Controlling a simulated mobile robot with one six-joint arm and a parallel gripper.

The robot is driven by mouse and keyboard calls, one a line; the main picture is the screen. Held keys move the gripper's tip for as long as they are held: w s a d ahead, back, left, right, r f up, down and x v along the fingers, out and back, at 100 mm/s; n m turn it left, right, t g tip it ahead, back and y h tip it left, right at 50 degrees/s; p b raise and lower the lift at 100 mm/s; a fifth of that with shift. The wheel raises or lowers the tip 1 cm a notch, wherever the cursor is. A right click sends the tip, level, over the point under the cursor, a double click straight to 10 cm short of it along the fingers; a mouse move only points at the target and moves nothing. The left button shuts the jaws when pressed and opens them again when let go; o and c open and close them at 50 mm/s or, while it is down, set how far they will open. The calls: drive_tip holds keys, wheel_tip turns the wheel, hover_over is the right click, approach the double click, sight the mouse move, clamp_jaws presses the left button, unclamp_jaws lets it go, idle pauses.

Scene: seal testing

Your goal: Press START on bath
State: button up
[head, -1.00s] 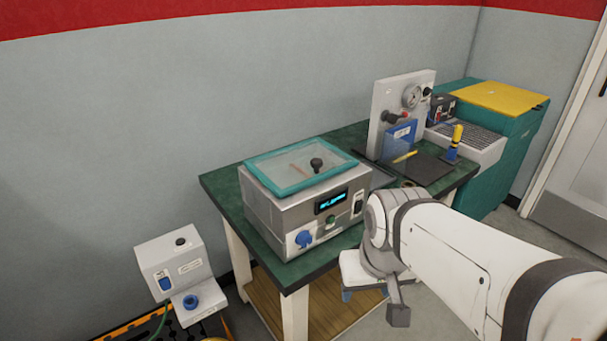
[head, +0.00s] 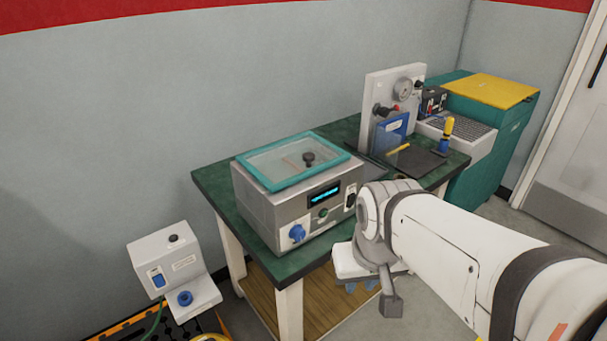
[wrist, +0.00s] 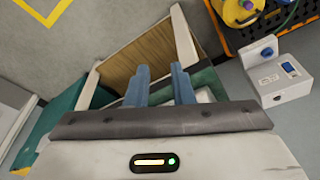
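The bath (head: 275,215) is a steel box with a teal-framed clear lid (head: 292,161) and a black lid knob. It stands on the green bench top. Its front has a lit display (head: 324,195), a small green button (head: 323,213), a blue knob (head: 297,234) and a black switch (head: 350,201). Any START lettering is too small to read. My gripper (wrist: 160,80) points downward, with two blue-grey fingers apart and nothing between them. In the head view its blue fingertips show under my arm, in front of the bench and right of the bath, touching nothing visible.
The green bench (head: 212,179) has a wooden lower shelf. A gauge panel (head: 392,100) stands behind right of the bath. A teal cabinet with a yellow lid (head: 490,88) is further right. A white device with a blue switch (head: 170,265) is at lower left.

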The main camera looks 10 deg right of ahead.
clamp_jaws()
idle(1.1)
